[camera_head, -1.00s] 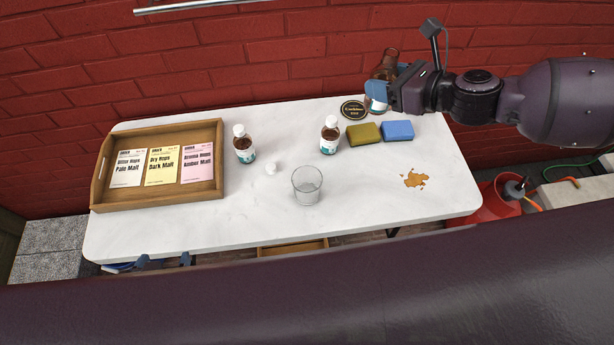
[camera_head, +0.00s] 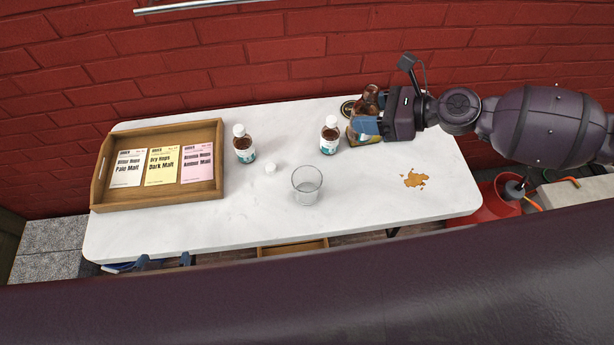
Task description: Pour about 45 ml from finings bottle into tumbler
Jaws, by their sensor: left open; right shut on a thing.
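A clear glass tumbler (camera_head: 307,186) stands upright on the white table and looks empty. My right gripper (camera_head: 366,124) is shut on a brown bottle (camera_head: 371,97) at the table's back right. The bottle is up to the right of the tumbler, and the gripper hides much of it; its label is not readable. A white cap (camera_head: 270,168) lies left of the tumbler. My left gripper (camera_head: 164,260) shows only as two spread blue fingertips at the table's front left edge. It is open and empty, with the rest hidden behind my dark arm.
Two white-capped brown bottles, one at left (camera_head: 244,144) and one at centre (camera_head: 329,136), stand behind the tumbler. A wooden tray (camera_head: 150,203) with cards is at left. An orange-brown spill (camera_head: 415,180) lies right.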

